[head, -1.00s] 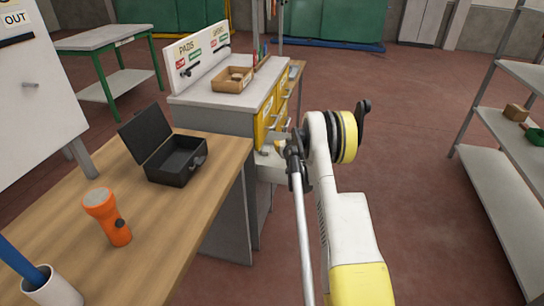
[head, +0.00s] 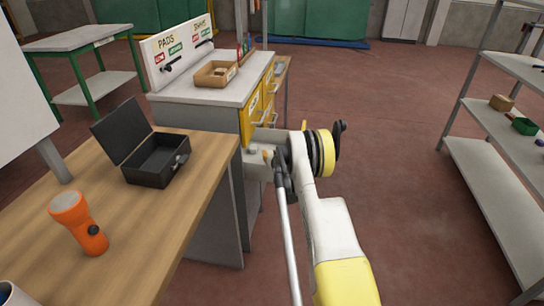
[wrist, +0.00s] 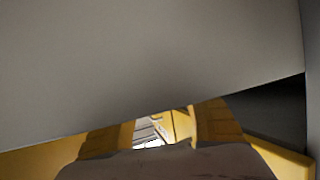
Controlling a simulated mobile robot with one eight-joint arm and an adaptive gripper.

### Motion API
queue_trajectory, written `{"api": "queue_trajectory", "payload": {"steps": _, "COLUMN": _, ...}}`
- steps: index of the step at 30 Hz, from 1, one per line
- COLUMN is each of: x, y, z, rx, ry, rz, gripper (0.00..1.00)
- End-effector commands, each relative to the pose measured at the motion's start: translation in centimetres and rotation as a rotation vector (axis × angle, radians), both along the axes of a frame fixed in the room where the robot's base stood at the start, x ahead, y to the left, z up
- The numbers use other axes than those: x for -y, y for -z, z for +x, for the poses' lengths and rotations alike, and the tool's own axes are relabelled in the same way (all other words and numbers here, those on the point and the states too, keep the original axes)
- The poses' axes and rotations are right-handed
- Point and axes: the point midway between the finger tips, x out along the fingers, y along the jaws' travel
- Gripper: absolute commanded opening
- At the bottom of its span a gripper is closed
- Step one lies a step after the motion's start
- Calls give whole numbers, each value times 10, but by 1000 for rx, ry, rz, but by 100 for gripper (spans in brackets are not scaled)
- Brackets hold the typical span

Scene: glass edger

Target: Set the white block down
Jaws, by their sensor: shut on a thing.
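In the head view my arm reaches to an open drawer (head: 258,172) at the right side of the grey cabinet. My gripper is mostly hidden behind my arm there. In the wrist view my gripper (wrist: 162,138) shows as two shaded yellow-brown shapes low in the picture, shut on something. The white block cannot be picked out clearly: a pale grey surface fills the upper wrist view, and a dull grey-brown shape lies along its bottom edge. I cannot tell how the block sits or whether it touches anything below.
The cabinet (head: 168,112) has yellow drawer fronts and a cardboard tray (head: 214,74) on top. The wooden table (head: 150,235) carries an open black case (head: 155,160) and an orange flashlight (head: 80,222). Grey shelves (head: 490,180) stand at the right. Floor between is clear.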

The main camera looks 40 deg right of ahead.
Motion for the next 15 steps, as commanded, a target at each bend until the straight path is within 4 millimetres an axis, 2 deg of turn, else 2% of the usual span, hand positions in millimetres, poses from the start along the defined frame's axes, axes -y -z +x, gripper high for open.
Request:
{"api": "queue_trajectory", "payload": {"steps": 5, "x": 0, "y": -1, "z": 0, "rx": 0, "ry": 0, "rz": 0, "gripper": 18}}
{"api": "queue_trajectory", "payload": {"steps": 15, "x": 0, "y": 9, "z": 0, "rx": 0, "ry": 0, "rz": 0, "gripper": 18}}
